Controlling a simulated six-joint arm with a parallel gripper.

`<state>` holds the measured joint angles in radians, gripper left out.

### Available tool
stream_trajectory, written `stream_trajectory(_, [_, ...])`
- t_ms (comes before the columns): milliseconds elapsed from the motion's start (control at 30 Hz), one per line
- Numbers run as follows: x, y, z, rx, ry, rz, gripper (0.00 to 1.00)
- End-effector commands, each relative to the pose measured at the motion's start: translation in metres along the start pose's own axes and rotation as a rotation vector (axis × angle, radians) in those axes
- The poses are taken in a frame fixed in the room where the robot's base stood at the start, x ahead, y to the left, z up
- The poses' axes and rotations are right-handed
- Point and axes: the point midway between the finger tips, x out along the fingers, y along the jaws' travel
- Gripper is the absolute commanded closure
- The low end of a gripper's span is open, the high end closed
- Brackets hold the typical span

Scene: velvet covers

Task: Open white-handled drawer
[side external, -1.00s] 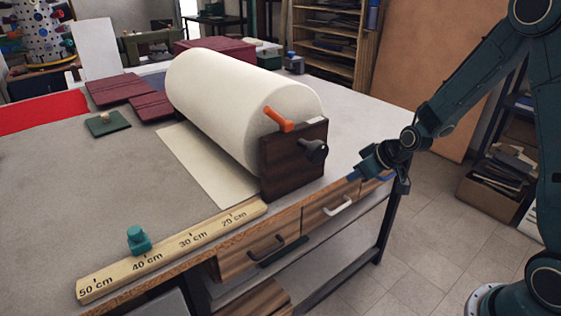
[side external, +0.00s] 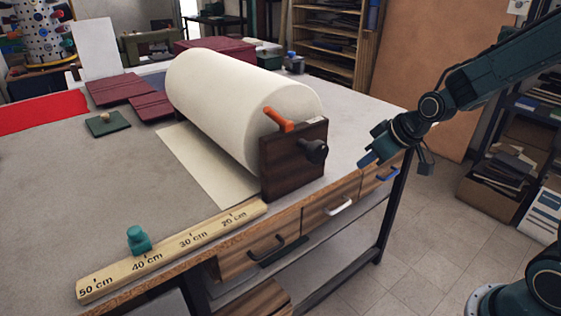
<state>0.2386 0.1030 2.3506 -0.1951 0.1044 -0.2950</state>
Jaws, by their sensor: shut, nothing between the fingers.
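The white-handled drawer (side external: 318,211) is in the middle of the bench front, with a curved white handle (side external: 339,207). It looks closed or nearly so. My gripper (side external: 368,159) is shut and empty. It appears above the bench's right end, up and right of the white handle and apart from it.
A large paper roll (side external: 225,105) on a dark wooden stand (side external: 292,165) sits on the bench. A wooden ruler (side external: 170,250) lies along the front edge. Boxes of papers (side external: 500,185) stand on the floor at right. The floor before the drawers is clear.

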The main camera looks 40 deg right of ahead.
Motion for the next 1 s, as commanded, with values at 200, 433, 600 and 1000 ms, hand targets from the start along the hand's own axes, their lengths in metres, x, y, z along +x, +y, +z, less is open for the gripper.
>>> stream_trajectory(200, [-0.017, -0.006, 0.001, 0.000, -0.008, 0.003, 1.00])
stream_trajectory(433, [-0.024, -0.009, 0.002, 0.000, -0.014, 0.005, 1.00])
stream_trajectory(600, [-0.025, -0.010, 0.002, 0.000, -0.015, 0.005, 1.00])
stream_trajectory(1000, [-0.061, -0.024, 0.008, 0.002, -0.031, 0.012, 1.00])
